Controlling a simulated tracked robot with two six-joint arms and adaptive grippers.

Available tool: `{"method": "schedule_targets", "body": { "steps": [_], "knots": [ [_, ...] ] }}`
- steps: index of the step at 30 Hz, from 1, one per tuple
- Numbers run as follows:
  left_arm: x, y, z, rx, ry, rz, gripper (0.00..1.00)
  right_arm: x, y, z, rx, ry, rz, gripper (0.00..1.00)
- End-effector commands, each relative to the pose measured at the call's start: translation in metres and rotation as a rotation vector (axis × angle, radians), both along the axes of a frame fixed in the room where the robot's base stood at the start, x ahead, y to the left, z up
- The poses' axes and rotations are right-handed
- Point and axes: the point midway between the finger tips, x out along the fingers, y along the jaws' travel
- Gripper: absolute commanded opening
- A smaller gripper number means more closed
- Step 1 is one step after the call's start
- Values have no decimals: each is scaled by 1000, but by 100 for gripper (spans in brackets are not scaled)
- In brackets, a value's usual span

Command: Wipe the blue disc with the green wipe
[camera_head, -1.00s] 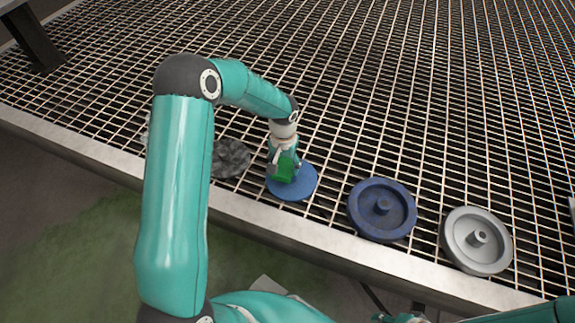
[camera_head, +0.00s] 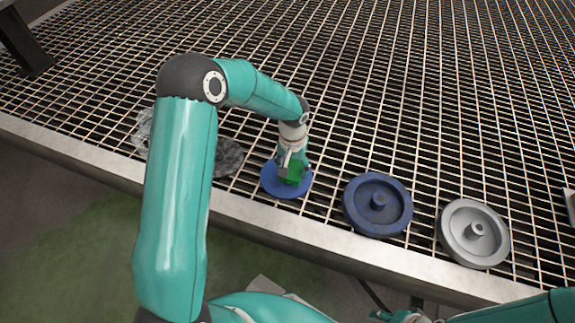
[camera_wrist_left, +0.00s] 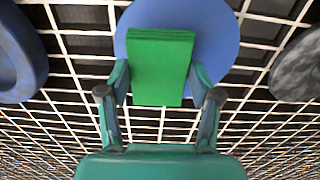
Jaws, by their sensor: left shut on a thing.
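The blue disc (camera_head: 271,185) lies flat on the metal grating near its front edge. It also shows at the top of the left wrist view (camera_wrist_left: 216,45). My left gripper (camera_head: 292,170) is over the disc and is shut on the green wipe (camera_head: 293,174), a folded green block. In the left wrist view, the two fingers of the left gripper (camera_wrist_left: 160,85) hold the wipe (camera_wrist_left: 160,65) by its sides, over the disc. Whether the wipe touches the disc I cannot tell.
A dark blue flanged wheel (camera_head: 393,220) and a grey one (camera_head: 491,247) lie to the right. The grating behind is clear.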

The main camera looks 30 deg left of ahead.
Motion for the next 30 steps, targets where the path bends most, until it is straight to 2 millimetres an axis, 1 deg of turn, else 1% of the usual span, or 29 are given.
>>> {"method": "schedule_targets", "body": {
  "steps": [1, 9, 15, 26, 30],
  "knots": [
    [-3, 6, -2, 1, 7, 2, 36, 0, 0, 1, 0, 0, 0, 40],
    [-9, 31, -1, 2, 8, 4, 36, 0, 0, 4, 0, 0, 0, 40],
    [-11, 44, 0, 2, 8, 2, 36, 0, 0, 6, 0, 0, 0, 40],
    [-11, 46, 1, 2, 5, 0, 36, 0, 0, 6, 0, 0, 0, 40],
    [-11, 46, 7, 2, 4, 0, 36, 0, 0, 10, 0, 0, 0, 40]
  ]
}}
